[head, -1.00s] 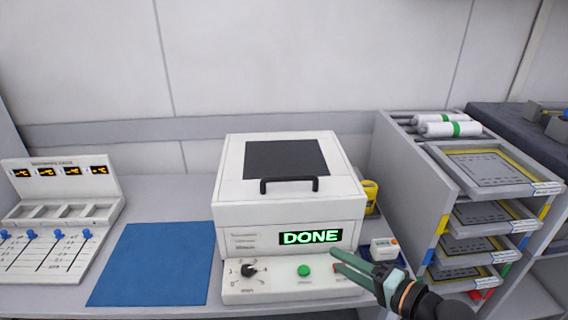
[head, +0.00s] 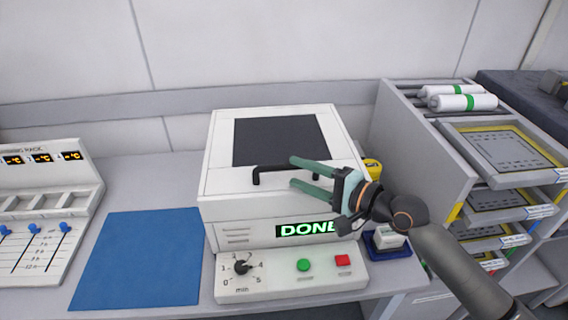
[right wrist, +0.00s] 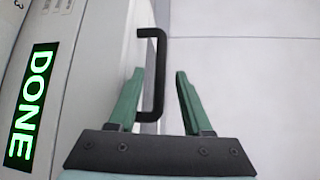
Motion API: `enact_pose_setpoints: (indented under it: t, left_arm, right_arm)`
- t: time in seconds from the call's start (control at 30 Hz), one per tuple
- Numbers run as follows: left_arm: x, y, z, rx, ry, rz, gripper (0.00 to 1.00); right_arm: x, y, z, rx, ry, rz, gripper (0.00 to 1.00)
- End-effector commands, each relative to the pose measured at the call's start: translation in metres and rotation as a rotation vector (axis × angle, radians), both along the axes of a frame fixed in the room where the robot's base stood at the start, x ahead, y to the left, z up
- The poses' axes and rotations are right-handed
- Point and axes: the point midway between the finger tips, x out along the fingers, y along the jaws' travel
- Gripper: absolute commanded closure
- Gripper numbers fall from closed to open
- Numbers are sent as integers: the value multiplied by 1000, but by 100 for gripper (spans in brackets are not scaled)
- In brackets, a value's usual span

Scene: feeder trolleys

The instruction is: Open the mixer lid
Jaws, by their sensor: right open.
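The white mixer (head: 225,218) stands on the bench with its lid (head: 218,176) closed. The lid has a dark panel on top and a black bar handle (head: 270,169) along its front edge. The mixer's green display (head: 300,229) reads DONE. My right gripper (head: 297,172) is open, its green fingers reaching in from the right at the handle's right end. In the right wrist view, the black handle (right wrist: 157,75) shows between the two open fingers (right wrist: 158,88), and neither finger appears closed on it. My left gripper is out of view.
The mixer's control panel (head: 270,285) has a dial, a green button and a red button. A blue mat (head: 140,258) lies at left, beside a white rack (head: 50,205). A trolley with trays (head: 500,150) stands at right. A small white device on a blue base (head: 388,239) sits near the right arm.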

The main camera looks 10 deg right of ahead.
Motion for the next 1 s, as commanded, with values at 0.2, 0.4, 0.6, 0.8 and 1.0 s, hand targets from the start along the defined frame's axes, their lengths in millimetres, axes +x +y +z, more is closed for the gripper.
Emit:
enact_pose_setpoints:
  t: [0.2, 0.4, 0.6, 0.8, 1.0]
  left_arm:
    - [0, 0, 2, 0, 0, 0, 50]
    - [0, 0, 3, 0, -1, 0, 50]
    - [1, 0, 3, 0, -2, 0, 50]
    - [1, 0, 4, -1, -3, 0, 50]
    - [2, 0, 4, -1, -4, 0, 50]
  right_arm:
    - [25, 25, -4, 1, 0, 0, 50]
    - [33, 33, -6, 0, -1, -1, 50]
    - [34, 34, -7, -1, -1, -1, 50]
    - [33, 34, -7, -1, -1, -1, 64]
    - [33, 34, -7, -1, -1, -1, 86]
